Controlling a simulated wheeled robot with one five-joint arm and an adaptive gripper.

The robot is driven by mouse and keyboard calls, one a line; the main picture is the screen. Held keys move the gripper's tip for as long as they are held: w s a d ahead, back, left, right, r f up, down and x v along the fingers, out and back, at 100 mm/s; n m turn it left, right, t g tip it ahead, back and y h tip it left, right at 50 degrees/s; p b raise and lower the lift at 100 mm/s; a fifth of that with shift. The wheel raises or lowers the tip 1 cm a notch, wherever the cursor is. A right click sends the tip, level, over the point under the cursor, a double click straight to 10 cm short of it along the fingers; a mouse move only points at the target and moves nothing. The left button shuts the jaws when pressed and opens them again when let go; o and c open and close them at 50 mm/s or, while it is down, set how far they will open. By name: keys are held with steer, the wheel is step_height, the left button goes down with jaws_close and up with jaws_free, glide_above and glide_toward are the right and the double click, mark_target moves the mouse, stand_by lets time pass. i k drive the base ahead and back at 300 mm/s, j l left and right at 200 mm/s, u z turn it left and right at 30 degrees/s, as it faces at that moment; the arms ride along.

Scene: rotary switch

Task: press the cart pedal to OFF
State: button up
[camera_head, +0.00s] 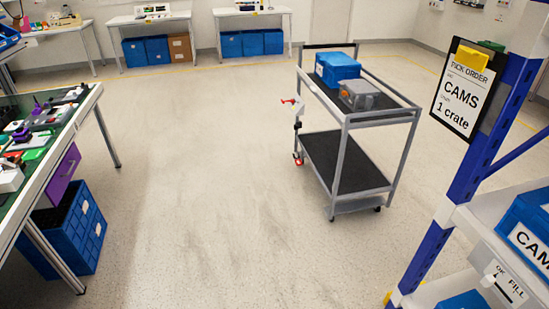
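A grey two-shelf cart (345,118) stands on the floor right of the middle, on small casters. A small red part (299,160), which looks like the pedal, sits low at the cart's left end near the floor. Its ON or OFF position is too small to tell. Another red part (289,101) sticks out to the left higher on the same end, above a dark fitting. My gripper is not in view.
The cart's top carries a blue crate (338,67) and a grey box (358,96). A workbench (60,142) with a blue bin (82,232) stands left. A blue-posted shelf rack (455,205) stands right. The floor (205,170) between is clear.

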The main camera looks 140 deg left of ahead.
mark_target(296, 156)
steer(key=u, duration=4.25)
steer(key=i+j+u, duration=0.15)
steer(key=i+u, duration=0.2)
steer(key=i, duration=0.4)
steer(key=i+u, duration=0.15)
steer(key=i, duration=3.4)
steer(key=i+u, duration=0.2)
steer(key=i, duration=0.3)
steer(key=i+l+u, duration=0.25)
steer(key=i, duration=0.25)
steer(key=i+l+u, duration=0.2)
steer(key=i, duration=0.3)
steer(key=j, duration=0.1)
